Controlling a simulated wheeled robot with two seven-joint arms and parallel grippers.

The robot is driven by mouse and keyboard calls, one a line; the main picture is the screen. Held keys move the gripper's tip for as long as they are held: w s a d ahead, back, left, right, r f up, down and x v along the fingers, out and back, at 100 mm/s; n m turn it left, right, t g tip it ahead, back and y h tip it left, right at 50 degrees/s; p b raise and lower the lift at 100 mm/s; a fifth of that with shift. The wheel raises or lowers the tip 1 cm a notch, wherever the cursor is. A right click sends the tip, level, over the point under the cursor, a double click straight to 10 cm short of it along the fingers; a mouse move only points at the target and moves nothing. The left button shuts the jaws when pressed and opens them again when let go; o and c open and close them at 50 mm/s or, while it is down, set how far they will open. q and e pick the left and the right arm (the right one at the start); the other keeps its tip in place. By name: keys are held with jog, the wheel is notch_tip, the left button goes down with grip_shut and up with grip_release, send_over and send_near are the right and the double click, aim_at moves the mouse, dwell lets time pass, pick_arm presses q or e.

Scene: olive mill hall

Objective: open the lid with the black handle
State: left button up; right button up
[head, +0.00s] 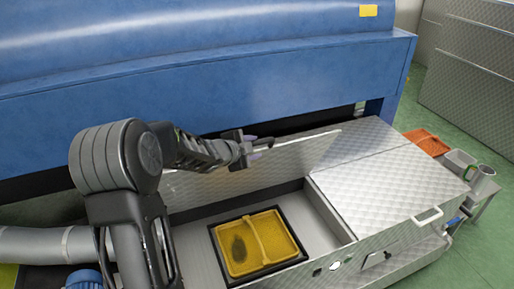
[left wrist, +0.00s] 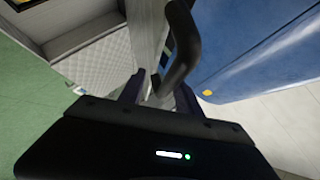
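The lid (head: 290,154) is a thin steel panel. It stands raised, near upright, along the back edge of the open left compartment of the steel cabinet. My left gripper (head: 258,147) is at the lid's upper edge, in front of the blue machine. In the left wrist view, the curved black handle (left wrist: 182,55) runs down between the spread fingers of my left gripper (left wrist: 160,94). The fingers look apart, with room beside the handle; any contact is unclear. The handle is not distinct in the head view. My right gripper is out of view.
A yellow divided tray (head: 262,243) lies inside the compartment. A closed steel lid with a white handle (head: 428,216) covers the right side. The blue machine (head: 220,85) stands close behind. An orange crate (head: 427,142) and grey containers (head: 461,160) are at the right.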

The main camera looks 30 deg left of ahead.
pick_arm(q)
jog(key=v, duration=0.4)
jog(key=shift+s, duration=0.25)
jog(key=s+d+f+n+g+h, duration=0.1)
jog(key=s+d+f+n+g, duration=0.3)
jog(key=d+f, duration=0.6)
jog(key=s+d+f+n+h, duration=0.1)
jog(key=s+d+f+n, duration=0.1)
jog(key=d+f+n, duration=0.7)
jog(key=s+d+f+g+h, duration=0.1)
jog(key=s+d+f+g, duration=0.3)
jog(key=s+d+f, duration=0.4)
jog(key=s+d+f+g+h, duration=0.1)
jog(key=s+d+f+g, duration=0.2)
jog(key=s+d+f, duration=0.6)
jog(key=s+d, duration=0.1)
jog(key=s, duration=0.7)
jog(key=shift+d+f+g+h, duration=0.2)
jog(key=shift+d+g+h, duration=0.1)
jog(key=shift+d+g, duration=0.1)
